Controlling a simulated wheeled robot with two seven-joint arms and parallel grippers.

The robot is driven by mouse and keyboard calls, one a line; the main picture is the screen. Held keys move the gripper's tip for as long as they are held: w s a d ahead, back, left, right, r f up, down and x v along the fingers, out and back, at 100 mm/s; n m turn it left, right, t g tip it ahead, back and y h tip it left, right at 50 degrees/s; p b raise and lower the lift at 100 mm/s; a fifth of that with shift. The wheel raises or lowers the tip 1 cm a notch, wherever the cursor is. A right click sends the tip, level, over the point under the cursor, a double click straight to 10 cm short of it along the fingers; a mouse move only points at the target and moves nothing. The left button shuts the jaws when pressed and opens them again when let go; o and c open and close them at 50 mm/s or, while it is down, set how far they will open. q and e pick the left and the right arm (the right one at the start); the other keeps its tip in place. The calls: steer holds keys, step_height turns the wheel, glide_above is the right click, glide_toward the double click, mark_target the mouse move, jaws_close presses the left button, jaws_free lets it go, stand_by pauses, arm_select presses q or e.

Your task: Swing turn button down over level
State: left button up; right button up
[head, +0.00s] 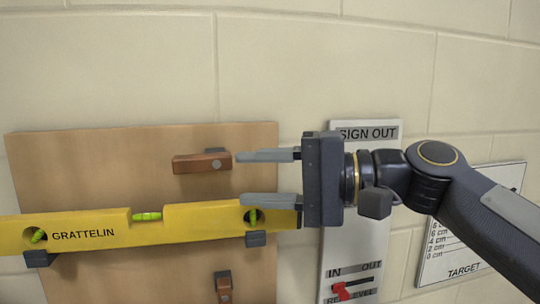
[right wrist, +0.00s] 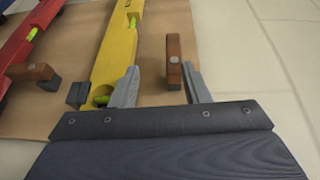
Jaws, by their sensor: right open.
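A brown wooden turn button (head: 202,162) with a round screw head lies about level, above the yellow level (head: 95,231) on the wooden board. In the right wrist view, the button (right wrist: 175,58) shows between my finger tips, nearer the right-hand finger. The yellow level (right wrist: 112,45) runs alongside it, and the left-hand finger overlaps its end. My right gripper (head: 239,178) is open and empty. In the head view its upper finger tip is just right of the button's end, and its lower finger is in front of the level's right end. I cannot tell whether anything touches. My left gripper is not visible.
The board (head: 90,160) is on a pale block wall. Dark brackets (head: 256,239) sit below the level. A second turn button (head: 224,285) hangs upright below. A red level (right wrist: 18,45) shows too. A sign-out panel (head: 355,235) and a target sheet (head: 455,255) are at the right.

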mark_target(220, 162)
steer(key=shift+w+d+r+y, duration=0.1)
steer(key=shift+w+r+y, duration=0.1)
steer(key=shift+r, duration=0.25)
steer(key=shift+w+d+r+y, duration=0.1)
steer(key=shift+w+r, duration=0.05)
steer(key=shift+r, duration=0.25)
steer(key=a, duration=0.2)
steer(key=a+p, duration=0.1)
steer(key=a, duration=0.1)
steer(key=a+p, duration=0.1)
steer(key=a, duration=0.1)
steer(key=shift+w+a, duration=0.15)
steer(key=shift+w, duration=0.2)
steer(key=shift+a+f+p, duration=0.1)
steer(key=shift+a+p, duration=0.2)
steer(key=shift+a, duration=0.4)
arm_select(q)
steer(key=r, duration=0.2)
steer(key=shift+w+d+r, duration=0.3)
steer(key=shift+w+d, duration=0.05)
arm_select(e)
steer(key=c, duration=0.9)
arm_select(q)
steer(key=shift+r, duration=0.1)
arm_select(e)
jaws_close()
